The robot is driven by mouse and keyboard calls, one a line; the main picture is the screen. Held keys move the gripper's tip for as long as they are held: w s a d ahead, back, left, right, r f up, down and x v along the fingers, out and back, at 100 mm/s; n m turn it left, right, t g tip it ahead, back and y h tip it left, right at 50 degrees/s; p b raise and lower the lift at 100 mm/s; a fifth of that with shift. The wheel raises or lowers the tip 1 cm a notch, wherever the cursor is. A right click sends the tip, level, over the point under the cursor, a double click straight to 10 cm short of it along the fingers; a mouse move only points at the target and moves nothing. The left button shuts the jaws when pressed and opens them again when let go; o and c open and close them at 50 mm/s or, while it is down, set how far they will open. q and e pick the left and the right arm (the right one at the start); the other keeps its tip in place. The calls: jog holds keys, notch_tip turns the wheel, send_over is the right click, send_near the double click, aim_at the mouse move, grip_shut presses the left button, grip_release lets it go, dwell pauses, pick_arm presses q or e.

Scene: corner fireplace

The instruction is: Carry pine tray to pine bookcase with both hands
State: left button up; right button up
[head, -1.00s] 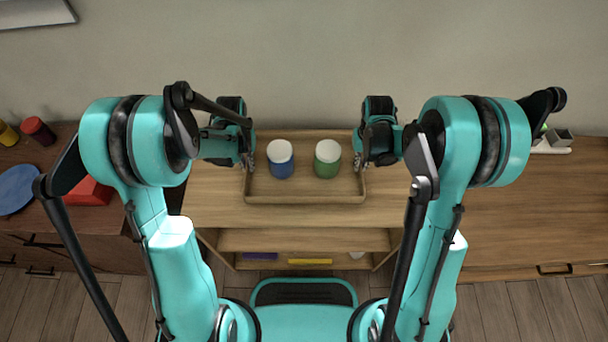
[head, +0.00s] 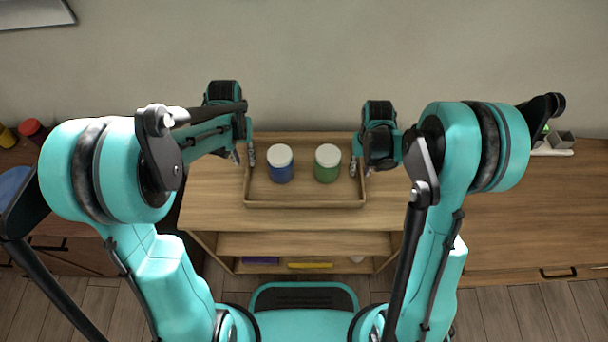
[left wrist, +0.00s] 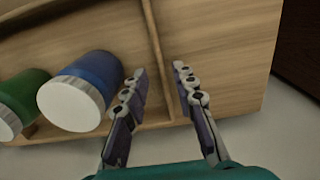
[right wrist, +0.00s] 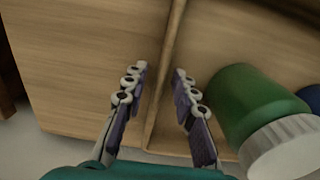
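The pine tray (head: 305,205) rests on top of the pine bookcase (head: 310,220). A blue jar (head: 281,169) and a green jar (head: 327,168), both white-lidded, stand upright in it. My left gripper (head: 243,156) is at the tray's left wall; in the left wrist view its open fingers (left wrist: 160,80) are on either side of that wall, with gaps showing. My right gripper (head: 358,168) is at the right wall; in the right wrist view its open fingers (right wrist: 160,78) straddle the wall without visibly pinching it. Whether the fingertips touch the bookcase top is unclear.
A wall (head: 300,60) rises behind the bookcase. A dark cabinet at left holds a red jar (head: 32,131) and a blue plate (head: 12,185). A lower wooden cabinet (head: 530,215) stands at right. Yellow and purple items lie on the bookcase's lower shelf.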

jog(key=shift+r, duration=0.2)
pick_arm(q)
notch_tip(320, 180, up, 6)
jog(key=shift+f, duration=0.25)
pick_arm(e)
notch_tip(320, 180, up, 12)
jog(key=shift+f, duration=0.15)
pick_arm(q)
jog(key=shift+r, duration=0.1)
